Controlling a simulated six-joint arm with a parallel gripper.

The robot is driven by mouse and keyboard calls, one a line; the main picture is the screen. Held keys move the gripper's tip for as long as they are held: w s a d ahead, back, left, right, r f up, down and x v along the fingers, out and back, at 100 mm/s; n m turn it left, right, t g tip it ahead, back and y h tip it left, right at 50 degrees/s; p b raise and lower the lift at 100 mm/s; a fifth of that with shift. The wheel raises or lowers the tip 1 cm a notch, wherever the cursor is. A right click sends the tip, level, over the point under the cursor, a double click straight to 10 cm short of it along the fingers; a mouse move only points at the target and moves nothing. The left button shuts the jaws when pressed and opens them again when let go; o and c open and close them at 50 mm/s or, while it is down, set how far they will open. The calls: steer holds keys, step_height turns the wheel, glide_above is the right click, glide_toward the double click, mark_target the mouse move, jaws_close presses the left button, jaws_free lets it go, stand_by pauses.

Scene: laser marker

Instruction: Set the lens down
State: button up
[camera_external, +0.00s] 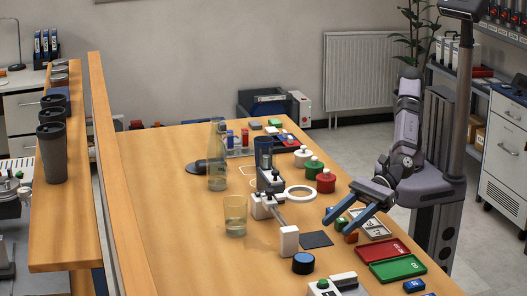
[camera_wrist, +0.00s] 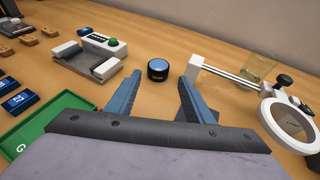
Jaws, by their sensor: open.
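The lens (camera_external: 303,264), a short black cylinder with a blue top, stands upright on the bare wooden table. It also shows in the wrist view (camera_wrist: 158,71), beyond and roughly between my fingertips and apart from them. My gripper (camera_external: 339,231) has its two blue fingers spread and nothing between them. In the external view it is up and to the right of the lens, above the table. The open fingers also show in the wrist view (camera_wrist: 160,80).
A white fixture with a green button (camera_wrist: 92,53) stands left of the lens. A white-armed magnifier ring (camera_wrist: 292,124) and glass tumbler (camera_wrist: 258,68) are to the right. Red (camera_external: 383,250) and green trays (camera_external: 398,268) lie near my arm. A dark square plate (camera_external: 316,239) lies behind the lens.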

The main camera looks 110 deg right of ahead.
step_height(320, 180, up, 5)
steer(key=m+g+h+p, duration=0.2)
steer(key=m+g+p, duration=0.35)
steer(key=m, duration=1.95)
glide_toward(306, 256)
step_height(306, 256, up, 2)
steer(key=d+t+p, duration=0.1)
steer(key=d+t, duration=0.1)
steer(key=w+a+m+g+y+p, duration=0.1)
steer(key=a+m+g+p, duration=0.1)
steer(key=m, duration=0.7)
step_height(306, 256, down, 4)
steer(key=shift+w+f, duration=0.1)
steer(key=shift+f, duration=0.05)
steer(key=shift+p+x, duration=0.45)
steer(key=shift+x, duration=0.65)
